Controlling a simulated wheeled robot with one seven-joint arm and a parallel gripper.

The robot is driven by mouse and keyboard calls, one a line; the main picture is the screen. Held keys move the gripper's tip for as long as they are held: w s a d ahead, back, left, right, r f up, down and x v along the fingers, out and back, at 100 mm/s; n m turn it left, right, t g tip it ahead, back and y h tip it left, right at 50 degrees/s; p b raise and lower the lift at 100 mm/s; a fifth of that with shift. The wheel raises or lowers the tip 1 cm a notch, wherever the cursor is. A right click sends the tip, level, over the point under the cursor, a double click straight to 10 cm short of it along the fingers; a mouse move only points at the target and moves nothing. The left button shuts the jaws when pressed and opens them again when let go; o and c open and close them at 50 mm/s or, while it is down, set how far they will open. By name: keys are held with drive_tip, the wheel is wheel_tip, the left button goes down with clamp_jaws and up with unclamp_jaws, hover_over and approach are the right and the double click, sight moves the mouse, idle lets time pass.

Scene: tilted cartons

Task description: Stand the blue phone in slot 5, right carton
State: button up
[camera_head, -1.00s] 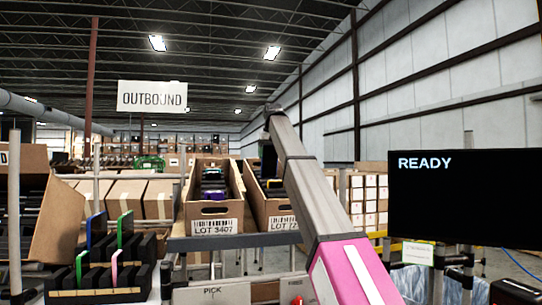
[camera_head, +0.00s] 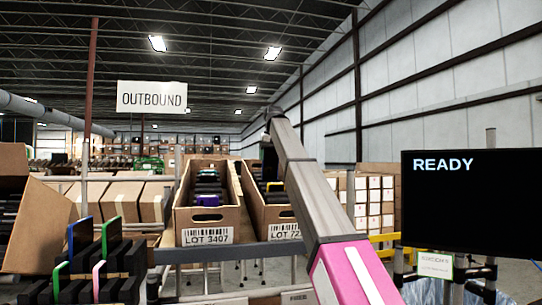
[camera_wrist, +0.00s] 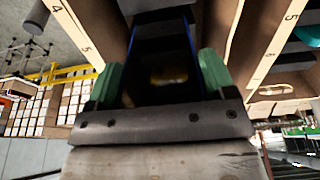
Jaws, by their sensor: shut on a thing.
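My gripper (camera_wrist: 158,78) has green finger pads and is shut on a dark phone with blue side edges, the blue phone (camera_wrist: 160,48), in the wrist view. The right carton (camera_head: 284,231), labelled LOT 72 and partly cut off by my arm, holds dark phones and a yellow one. In the wrist view, the gripper is between carton walls (camera_wrist: 252,38) with slot numbers 4 and 5 on their rims. In the head view, a dark upright shape shows beside the arm's far end above the right carton. The phone's lower end and slot 5's opening are hidden.
The left carton (camera_head: 208,237), LOT 3407, stands close beside the right one and holds dark phones and a purple one. A black rack (camera_head: 112,262) with blue, green and pink phones is at lower left. A READY monitor (camera_head: 470,205) is at right.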

sight(270, 180)
drive_tip(key=shift+x, duration=4.75)
drive_tip(key=shift+s+f, duration=0.1)
drive_tip(key=shift+f, duration=0.75)
drive_tip(key=shift+s+d+f, duration=0.1)
drive_tip(key=shift+s+f, duration=0.1)
drive_tip(key=shift+f, duration=0.05)
drive_tip(key=shift+s, duration=0.1)
drive_tip(key=o, duration=0.7)
drive_tip(key=shift+f, duration=0.1)
drive_tip(key=shift+o, duration=0.6)
drive_tip(key=v, duration=0.8)
drive_tip(key=w+v, duration=0.1)
drive_tip(key=v, duration=0.4)
drive_tip(key=shift+r, duration=0.2)
drive_tip(key=shift+r, duration=0.5)
drive_tip(key=v, duration=0.6)
